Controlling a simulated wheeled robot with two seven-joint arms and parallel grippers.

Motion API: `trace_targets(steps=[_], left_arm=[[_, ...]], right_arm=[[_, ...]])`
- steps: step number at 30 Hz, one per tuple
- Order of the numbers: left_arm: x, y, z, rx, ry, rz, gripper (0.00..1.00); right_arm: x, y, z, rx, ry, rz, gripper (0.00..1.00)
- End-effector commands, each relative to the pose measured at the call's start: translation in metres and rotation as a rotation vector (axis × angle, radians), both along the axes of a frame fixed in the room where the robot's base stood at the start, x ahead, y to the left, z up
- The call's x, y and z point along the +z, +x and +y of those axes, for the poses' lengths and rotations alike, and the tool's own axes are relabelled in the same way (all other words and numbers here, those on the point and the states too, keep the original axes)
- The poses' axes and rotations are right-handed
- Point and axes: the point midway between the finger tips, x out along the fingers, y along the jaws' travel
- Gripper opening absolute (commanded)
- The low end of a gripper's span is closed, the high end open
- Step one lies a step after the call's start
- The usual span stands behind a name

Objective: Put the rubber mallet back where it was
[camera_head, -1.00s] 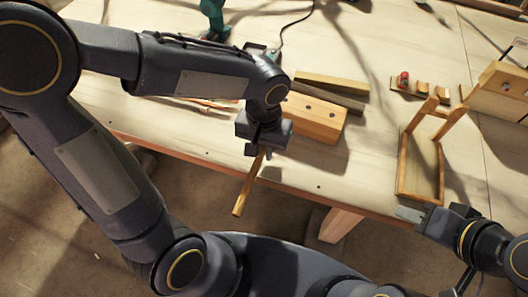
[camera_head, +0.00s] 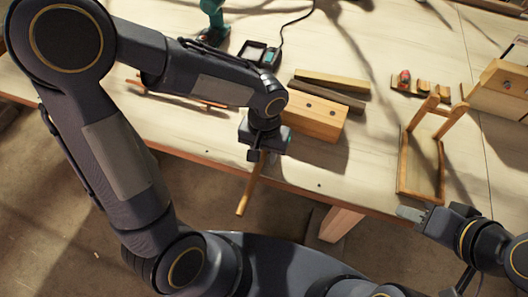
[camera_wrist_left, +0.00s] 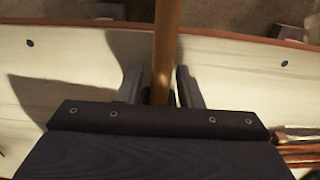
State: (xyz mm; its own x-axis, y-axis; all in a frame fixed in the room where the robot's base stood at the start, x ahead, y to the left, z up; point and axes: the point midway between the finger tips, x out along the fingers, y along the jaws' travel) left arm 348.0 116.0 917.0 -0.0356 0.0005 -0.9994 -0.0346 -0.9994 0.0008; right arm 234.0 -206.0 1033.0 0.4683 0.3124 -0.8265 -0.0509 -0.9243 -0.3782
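My left gripper (camera_head: 256,155) is over the near part of the table, to the left of the wooden block. It appears shut on a round wooden handle (camera_head: 248,190), which I take to be the rubber mallet's. The handle slants toward me past the table's front edge. In the left wrist view the handle (camera_wrist_left: 167,45) runs between the two fingers (camera_wrist_left: 160,86) and out over the floor. The mallet's head is not visible in either view. My right gripper (camera_head: 408,213) is at the front edge on the right, with nothing visible in it; its finger gap is unclear.
A wooden block with dark holes (camera_head: 315,118) stands right of the left gripper, with laths (camera_head: 330,80) behind it. A wooden frame (camera_head: 422,165) stands near the right gripper. A green power tool (camera_head: 213,20) is at the back. The front middle of the table is clear.

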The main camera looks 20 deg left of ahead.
Motion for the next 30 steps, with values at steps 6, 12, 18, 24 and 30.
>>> trace_targets(steps=[6,12,18,24,30], left_arm=[[0.000,0.000,0.000,0.000,0.000,0.000,0.38],[0.007,0.000,0.000,0.001,0.000,-0.002,0.38],[0.043,0.003,0.000,0.001,-0.002,-0.007,0.38],[0.086,0.004,-0.001,0.001,-0.002,-0.006,0.38],[0.115,0.005,-0.001,0.000,-0.002,-0.003,0.38]], right_arm=[[0.000,0.000,0.000,0.000,0.000,0.000,0.36],[0.006,0.000,0.000,0.000,0.000,-0.001,0.36],[0.007,0.000,0.000,0.000,0.000,0.000,0.36],[0.008,0.000,0.000,0.000,0.000,0.000,0.36],[0.009,0.000,0.000,0.000,0.000,0.000,0.36]])
